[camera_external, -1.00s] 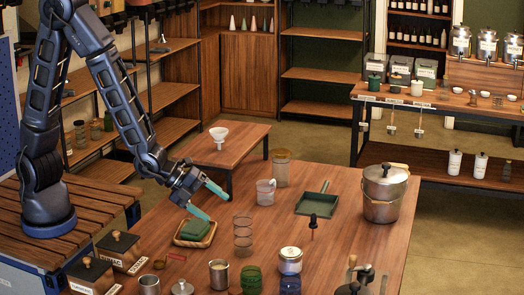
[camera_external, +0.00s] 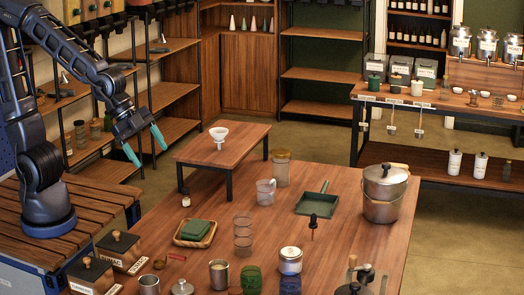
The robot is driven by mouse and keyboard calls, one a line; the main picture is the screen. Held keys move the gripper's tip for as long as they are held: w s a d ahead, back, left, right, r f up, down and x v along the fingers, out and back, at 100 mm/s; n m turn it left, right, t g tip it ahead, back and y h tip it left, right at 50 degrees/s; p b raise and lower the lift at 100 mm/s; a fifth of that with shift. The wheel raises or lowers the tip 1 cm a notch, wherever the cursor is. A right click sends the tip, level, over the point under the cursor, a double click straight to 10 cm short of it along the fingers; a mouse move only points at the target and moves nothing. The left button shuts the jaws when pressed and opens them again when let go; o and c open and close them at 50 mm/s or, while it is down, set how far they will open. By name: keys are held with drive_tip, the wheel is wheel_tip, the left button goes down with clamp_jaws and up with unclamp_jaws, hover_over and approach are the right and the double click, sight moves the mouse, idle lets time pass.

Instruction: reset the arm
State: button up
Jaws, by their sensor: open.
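My gripper (camera_external: 146,146) has two teal fingers, spread apart with nothing between them. It hangs in the air left of the low side table, above and behind the left edge of the main table (camera_external: 340,235).
The low side table (camera_external: 240,148) carries a white funnel-like cup (camera_external: 219,136). A lidded metal pot (camera_external: 384,190), a green dustpan (camera_external: 316,203) and several jars stand on the main table. Dark boxes (camera_external: 121,248) sit near my base.

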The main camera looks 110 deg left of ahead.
drive_tip(key=s+d+r+n+g, duration=0.1)
drive_tip(key=s+r+n, duration=0.2)
drive_tip(key=s, duration=0.5)
drive_tip(key=s+d+r+n+g, duration=0.1)
drive_tip(key=s+r, duration=0.3)
drive_tip(key=s, duration=0.4)
drive_tip(key=shift+s+d+r+n, duration=0.15)
drive_tip(key=shift+s+d+n, duration=0.25)
drive_tip(key=shift+n, duration=0.5)
